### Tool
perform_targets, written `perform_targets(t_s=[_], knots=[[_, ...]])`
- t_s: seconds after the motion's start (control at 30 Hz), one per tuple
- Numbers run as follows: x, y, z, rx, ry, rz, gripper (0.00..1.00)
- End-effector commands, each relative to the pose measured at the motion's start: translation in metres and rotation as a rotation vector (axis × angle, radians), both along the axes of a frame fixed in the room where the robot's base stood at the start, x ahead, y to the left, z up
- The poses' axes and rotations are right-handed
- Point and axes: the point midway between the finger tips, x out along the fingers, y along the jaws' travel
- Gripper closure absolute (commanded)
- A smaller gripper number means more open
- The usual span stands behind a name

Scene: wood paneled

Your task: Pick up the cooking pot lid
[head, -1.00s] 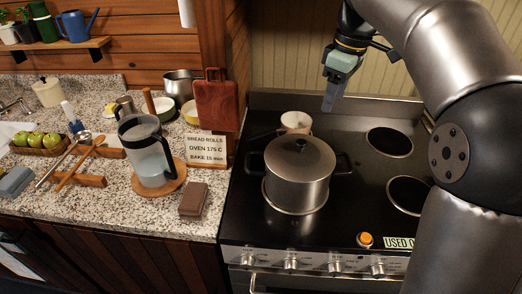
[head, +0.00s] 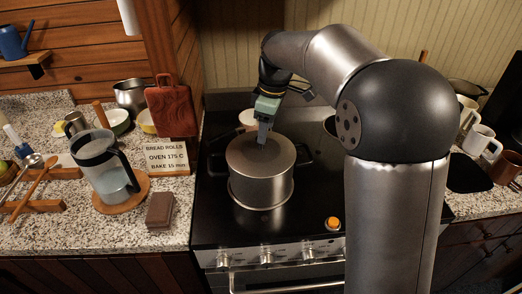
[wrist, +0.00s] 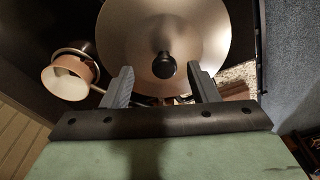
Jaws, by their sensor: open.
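The cooking pot lid (head: 243,152) is a round grey metal lid resting on the cooking pot (head: 262,187), which stands on the black stovetop. In the wrist view the lid (wrist: 190,28) fills the top middle, with its black knob (wrist: 163,65) near the rear of the fingertips. My gripper (head: 264,138) points down over the lid. In the wrist view my gripper (wrist: 161,74) is open, with one finger on each side of the knob and gaps on both sides. In the head view the gripper hides the knob, so I cannot tell the exact height gap.
A pale cup (head: 248,118) stands behind the pot; a cup (wrist: 66,82) also shows left in the wrist view. A glass jug (head: 105,165), a brown block (head: 160,211) and a recipe sign (head: 167,159) are on the left counter. Mugs (head: 481,139) stand at right.

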Motion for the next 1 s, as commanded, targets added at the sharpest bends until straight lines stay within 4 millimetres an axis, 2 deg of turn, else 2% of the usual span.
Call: perform_targets(t_s=[0.17,0.3,0.6,0.8,1.0], knots=[[-0.003,0.012,-0.023,-0.002,0.006,0.003,0.46],[-0.001,0.013,-0.041,-0.001,0.004,-0.001,0.46],[-0.001,0.014,-0.046,-0.001,0.001,0.000,0.46],[-0.001,0.014,-0.046,-0.001,0.001,0.000,0.98],[-0.001,0.014,-0.045,0.000,0.000,0.000,1.00]])
